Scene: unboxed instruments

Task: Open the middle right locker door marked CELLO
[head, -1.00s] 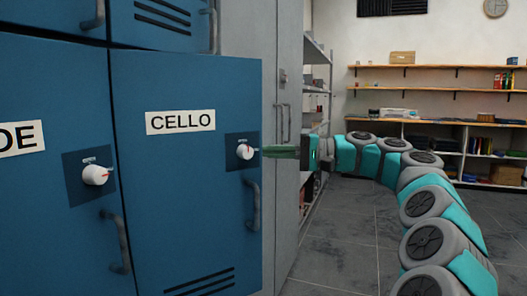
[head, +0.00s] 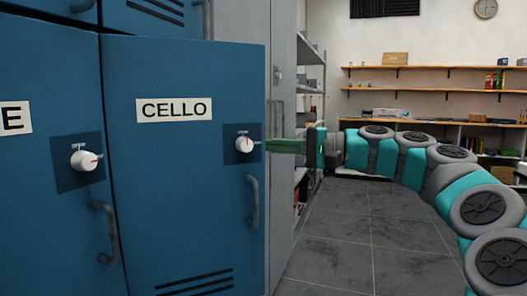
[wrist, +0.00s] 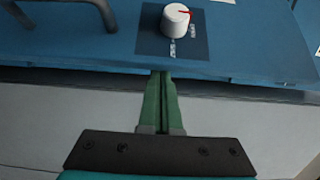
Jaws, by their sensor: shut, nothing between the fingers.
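The blue CELLO door (head: 180,190) stands partly open in the head view. Its right edge stands out past the locker above and overlaps the grey cabinet. A white knob with a red mark (head: 244,144) sits on a dark plate near that edge, above a grey bar handle (head: 253,203). The knob also shows at the top of the wrist view (wrist: 175,19). My gripper (head: 268,146) is shut and empty. Its green fingertips are at the door's right edge, level with the knob; in the wrist view the tips (wrist: 161,75) meet the edge. Contact is unclear.
Another blue door with a knob (head: 84,160) and handle is on the left. A grey cabinet (head: 283,80) stands behind the CELLO door. Grey tiled floor (head: 345,235) is clear to the right. Wooden shelves (head: 430,67) line the far wall.

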